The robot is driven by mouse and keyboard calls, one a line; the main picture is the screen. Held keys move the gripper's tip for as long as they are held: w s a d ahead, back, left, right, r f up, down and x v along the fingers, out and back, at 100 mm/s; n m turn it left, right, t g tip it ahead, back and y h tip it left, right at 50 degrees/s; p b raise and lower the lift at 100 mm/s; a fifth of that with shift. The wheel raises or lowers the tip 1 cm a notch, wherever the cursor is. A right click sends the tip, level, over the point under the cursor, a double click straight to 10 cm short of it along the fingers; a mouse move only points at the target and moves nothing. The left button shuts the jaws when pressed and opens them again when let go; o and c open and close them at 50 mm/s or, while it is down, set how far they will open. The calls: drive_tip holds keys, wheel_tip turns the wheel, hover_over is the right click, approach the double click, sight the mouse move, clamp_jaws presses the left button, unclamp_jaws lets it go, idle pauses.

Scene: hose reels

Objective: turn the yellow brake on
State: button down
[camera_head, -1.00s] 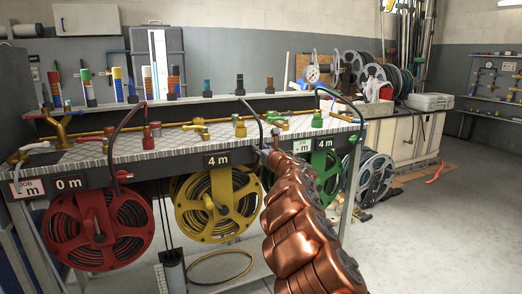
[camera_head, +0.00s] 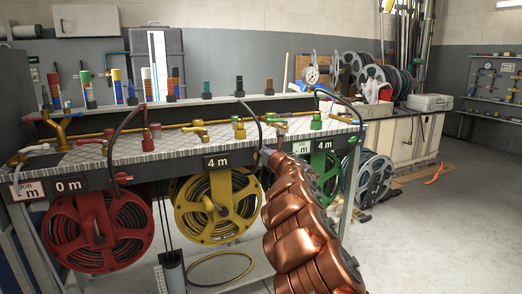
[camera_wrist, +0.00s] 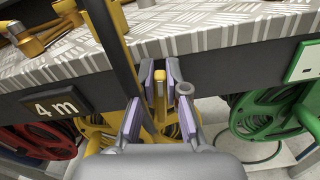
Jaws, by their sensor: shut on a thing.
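The yellow hose reel (camera_head: 217,205) hangs under the bench, below a dark "4 m" plate (camera_head: 216,162). In the wrist view, parts of the yellow reel (camera_wrist: 97,134) show behind my gripper. My gripper (camera_wrist: 161,78) is at the front edge of the bench, just right of the "4 m" plate. Its purple-padded fingers are shut on a small upright yellow piece, the yellow brake (camera_wrist: 159,84). Its lower part is hidden by the fingers and palm. In the head view my copper-coloured arm largely hides the gripper and the brake.
A red reel (camera_head: 98,232) hangs to the left with a "0 m" plate. A green reel (camera_head: 328,177) hangs to the right. A dark hose (camera_wrist: 112,45) passes close on the left of my fingers. Brass valves stand on the bench top (camera_head: 170,143). The floor at right is open.

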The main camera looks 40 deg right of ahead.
drive_tip(key=shift+s+d+f+m+p, duration=0.2)
drive_tip(key=shift+f+m+p, duration=0.45)
drive_tip(key=shift+m+p, duration=1.35)
drive_tip(key=shift+w+d+f+m+p, duration=0.1)
drive_tip(key=shift+d+f+m+p, duration=0.45)
drive_tip(key=shift+m, duration=2.65)
drive_tip(key=shift+s+d+f+m+p, duration=0.1)
drive_tip(key=shift+f+m+p, duration=0.65)
drive_tip(key=shift+m+p, duration=1.35)
drive_tip(key=shift+m+b, duration=0.5)
drive_tip(key=shift+m, duration=0.1)
drive_tip(key=c, duration=1.1)
unclamp_jaws()
drive_tip(key=shift+w+a+r, duration=0.1)
drive_tip(key=shift+a+r, duration=0.05)
drive_tip(key=shift+r, duration=0.05)
drive_tip(key=shift+s+d+r, duration=0.1)
drive_tip(key=shift+s+d, duration=0.1)
drive_tip(key=shift+d, duration=0.15)
